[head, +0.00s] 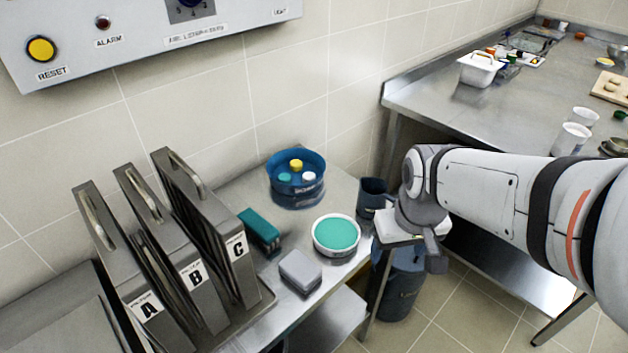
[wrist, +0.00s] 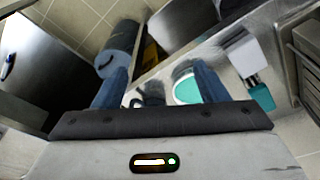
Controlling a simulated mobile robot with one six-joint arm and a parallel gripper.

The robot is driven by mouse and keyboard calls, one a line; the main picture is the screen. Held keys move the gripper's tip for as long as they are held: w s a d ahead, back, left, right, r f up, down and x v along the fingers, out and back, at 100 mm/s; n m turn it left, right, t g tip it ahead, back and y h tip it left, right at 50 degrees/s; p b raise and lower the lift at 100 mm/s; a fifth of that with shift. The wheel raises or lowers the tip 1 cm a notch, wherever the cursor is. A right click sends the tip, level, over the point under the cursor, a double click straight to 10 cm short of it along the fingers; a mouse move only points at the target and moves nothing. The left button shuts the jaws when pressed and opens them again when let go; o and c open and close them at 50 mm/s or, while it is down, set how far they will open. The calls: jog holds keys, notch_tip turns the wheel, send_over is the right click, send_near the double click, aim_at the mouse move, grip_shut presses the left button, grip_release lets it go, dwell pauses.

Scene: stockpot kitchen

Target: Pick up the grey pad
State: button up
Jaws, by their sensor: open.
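The grey pad (head: 300,271) is a small block lying flat near the front edge of the steel side table, in front of the teal block (head: 260,231) and left of the white tub with teal contents (head: 335,234). In the wrist view the grey pad (wrist: 240,52) is at the upper right, outside the jaws. My gripper (head: 378,232) is to the right of the tub by the table's right end, apart from the pad. In the wrist view my gripper (wrist: 160,85) has its two blue fingers spread, with nothing held between them.
Upright panels A, B and C (head: 195,270) stand left of the pad. A blue round container (head: 297,178) with coloured knobs is behind. A dark mug (head: 372,190) stands near my gripper. A blue bucket (head: 400,290) is on the floor below. A steel counter (head: 440,95) is at right.

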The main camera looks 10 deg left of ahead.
jog(key=shift+o, duration=1.1)
jog(key=w+a+n+g+p, duration=0.1)
jog(key=w+a+n+p, duration=0.2)
jog(key=a, duration=0.4)
jog(key=shift+w+a+f, duration=0.15)
jog(key=shift+w+f, duration=0.05)
jog(key=n+g+p, duration=0.1)
jog(key=n+p, duration=0.2)
jog(key=n, duration=0.2)
send_over(300, 266)
jog(key=f, duration=0.4)
jog(key=shift+w+f, duration=0.3)
jog(key=shift+f, duration=0.4)
jog(key=shift+s+f+p, duration=0.15)
jog(key=shift+f+p, duration=0.35)
jog(key=shift+f, duration=1.35)
jog(key=shift+s+f+p, duration=0.15)
jog(key=shift+f+p, duration=0.3)
jog(key=shift+f, duration=1.4)
jog(key=c, duration=1)
